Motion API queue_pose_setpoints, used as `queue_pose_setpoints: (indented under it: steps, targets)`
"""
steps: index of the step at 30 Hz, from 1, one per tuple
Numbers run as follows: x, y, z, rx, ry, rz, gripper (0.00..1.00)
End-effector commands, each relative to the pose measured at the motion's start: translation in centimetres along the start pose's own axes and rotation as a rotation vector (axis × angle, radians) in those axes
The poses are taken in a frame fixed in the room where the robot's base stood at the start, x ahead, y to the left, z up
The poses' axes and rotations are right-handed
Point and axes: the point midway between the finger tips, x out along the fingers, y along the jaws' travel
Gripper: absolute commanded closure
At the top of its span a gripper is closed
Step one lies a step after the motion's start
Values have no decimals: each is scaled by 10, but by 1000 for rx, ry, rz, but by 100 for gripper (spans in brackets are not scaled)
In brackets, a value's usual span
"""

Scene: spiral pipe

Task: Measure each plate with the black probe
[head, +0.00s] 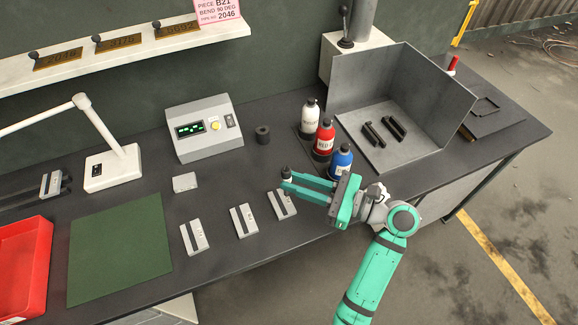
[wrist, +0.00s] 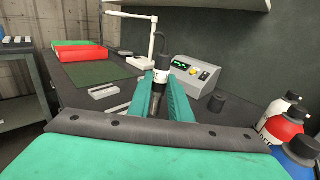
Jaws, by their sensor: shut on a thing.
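My gripper (head: 290,182) is shut on the black probe (head: 286,172), a dark cylinder with a pale label. Three light grey plates with dark stripes lie in a row on the bench: a left plate (head: 194,237), a middle plate (head: 243,219) and a right plate (head: 275,208). My gripper is above and just beyond the right plate. A grey meter (head: 204,128) with a green display and a yellow button stands behind; its digits are too small to read.
White, red (head: 323,141) and blue (head: 341,162) bottles stand right of my gripper, close to it. A small pale block (head: 185,182) and black cylinder (head: 262,134) lie near the meter. A green mat (head: 117,247), red tray (head: 24,265) and lamp occupy the left.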

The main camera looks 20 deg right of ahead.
Motion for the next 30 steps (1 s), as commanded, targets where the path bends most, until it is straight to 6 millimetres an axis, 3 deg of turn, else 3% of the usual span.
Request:
queue_pose_setpoints:
  steps: [8,21,30]
  targets:
    - [-1,-1,-6,2,-5,-2,100]
    - [0,0,-48,2,-5,0,100]
    - [0,0,-66,1,-6,-1,100]
